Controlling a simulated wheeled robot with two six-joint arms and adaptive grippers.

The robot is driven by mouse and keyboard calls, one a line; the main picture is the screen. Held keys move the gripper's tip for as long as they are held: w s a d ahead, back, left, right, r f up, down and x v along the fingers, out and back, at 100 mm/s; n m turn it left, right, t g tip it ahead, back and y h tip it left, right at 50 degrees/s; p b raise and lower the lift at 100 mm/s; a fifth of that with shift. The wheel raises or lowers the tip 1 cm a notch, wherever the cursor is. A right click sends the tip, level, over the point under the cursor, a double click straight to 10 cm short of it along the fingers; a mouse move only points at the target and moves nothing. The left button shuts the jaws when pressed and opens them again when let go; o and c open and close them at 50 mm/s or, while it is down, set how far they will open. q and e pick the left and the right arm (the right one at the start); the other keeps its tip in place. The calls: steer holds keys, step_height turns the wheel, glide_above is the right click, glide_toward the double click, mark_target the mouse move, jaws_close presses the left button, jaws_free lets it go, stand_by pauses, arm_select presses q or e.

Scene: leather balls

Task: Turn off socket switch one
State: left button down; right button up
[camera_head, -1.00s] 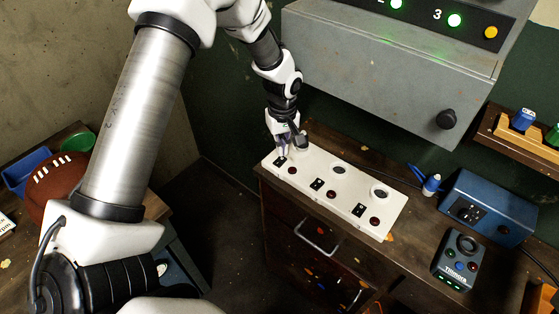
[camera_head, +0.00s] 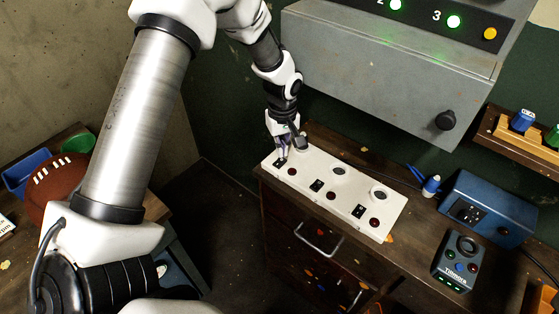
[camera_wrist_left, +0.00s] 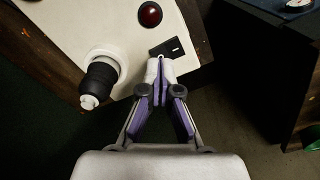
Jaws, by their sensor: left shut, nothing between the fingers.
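The white socket strip (camera_head: 333,196) lies on the wooden cabinet top, with several round sockets, black switches and dark red lamps. Socket switch one (camera_head: 280,162) is the black one at its far left end, partly by my fingers; it also shows in the left wrist view (camera_wrist_left: 172,49). My left gripper (camera_head: 282,157) is shut and empty, pointing down at this switch. In the left wrist view its fingertips (camera_wrist_left: 159,62) are right at the switch's edge; whether they touch cannot be told. The lamp beside it (camera_wrist_left: 150,14) looks dark red. My right gripper is not in view.
A black plug (camera_wrist_left: 98,80) sits in the socket beside my fingers. A grey panel box (camera_head: 390,75) with lit lamps hangs above the strip. A blue box (camera_head: 488,208) and a dark control unit (camera_head: 459,261) stand to the right. A football (camera_head: 58,187) lies far left.

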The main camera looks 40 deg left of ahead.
mark_target(282, 159)
arm_select(q)
steer(key=shift+f+b, duration=0.6)
steer(key=shift+f, duration=0.6)
stand_by(0.6)
steer(key=shift+r, duration=0.1)
step_height(282, 159, up, 7)
steer(key=p, duration=0.6)
steer(key=shift+p, duration=0.3)
